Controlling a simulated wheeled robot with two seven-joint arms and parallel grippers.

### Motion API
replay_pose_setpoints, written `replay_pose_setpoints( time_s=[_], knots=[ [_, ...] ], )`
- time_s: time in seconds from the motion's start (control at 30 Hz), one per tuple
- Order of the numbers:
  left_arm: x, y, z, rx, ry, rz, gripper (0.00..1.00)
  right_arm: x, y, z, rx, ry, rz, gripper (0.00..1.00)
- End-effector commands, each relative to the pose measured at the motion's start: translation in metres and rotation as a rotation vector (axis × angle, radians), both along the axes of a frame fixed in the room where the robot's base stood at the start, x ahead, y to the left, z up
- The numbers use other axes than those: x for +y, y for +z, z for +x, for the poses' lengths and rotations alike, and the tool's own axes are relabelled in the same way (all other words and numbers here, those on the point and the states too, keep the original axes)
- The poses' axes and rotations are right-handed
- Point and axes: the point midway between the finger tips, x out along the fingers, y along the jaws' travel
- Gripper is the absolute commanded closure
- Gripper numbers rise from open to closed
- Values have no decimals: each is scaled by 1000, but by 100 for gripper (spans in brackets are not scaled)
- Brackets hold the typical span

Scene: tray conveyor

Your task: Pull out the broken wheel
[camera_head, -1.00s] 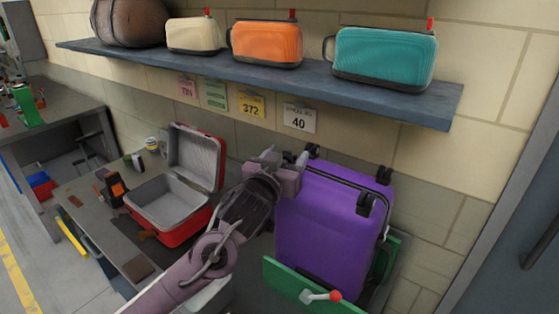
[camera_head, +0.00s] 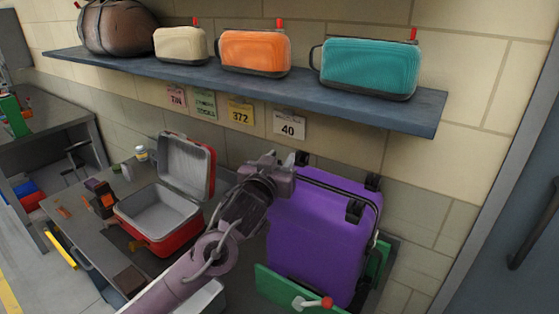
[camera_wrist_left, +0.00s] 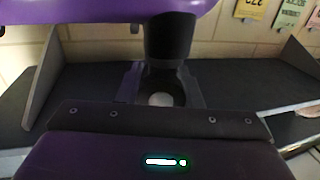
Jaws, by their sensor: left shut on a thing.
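The purple suitcase (camera_head: 312,232) stands upside down with its black wheels on top, between green clamp plates (camera_head: 285,288). Wheels show at its near corner (camera_head: 354,211), right corner (camera_head: 373,182) and back left corner (camera_head: 302,158). My left gripper (camera_head: 290,168) is at the back left corner, beside that wheel. In the left wrist view, my gripper (camera_wrist_left: 161,88) is shut on a black wheel part (camera_wrist_left: 170,40), beside the purple suitcase (camera_wrist_left: 90,10). I cannot tell whether this part is still joined to the suitcase. My right gripper is out of view.
A blue-grey shelf (camera_head: 240,85) with several bags runs along the wall above the suitcase. An open red case (camera_head: 165,240) lies on the bench to the left. A red-knobbed lever (camera_head: 325,302) is on the front clamp plate.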

Motion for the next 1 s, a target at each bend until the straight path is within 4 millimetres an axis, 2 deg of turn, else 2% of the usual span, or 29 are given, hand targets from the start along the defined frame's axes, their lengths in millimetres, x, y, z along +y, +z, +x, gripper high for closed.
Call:
replay_pose_setpoints(
  time_s=[1.0],
  knots=[
    [0, 29, 0, -1, 0, 0, 94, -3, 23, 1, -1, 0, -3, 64]
  ],
)
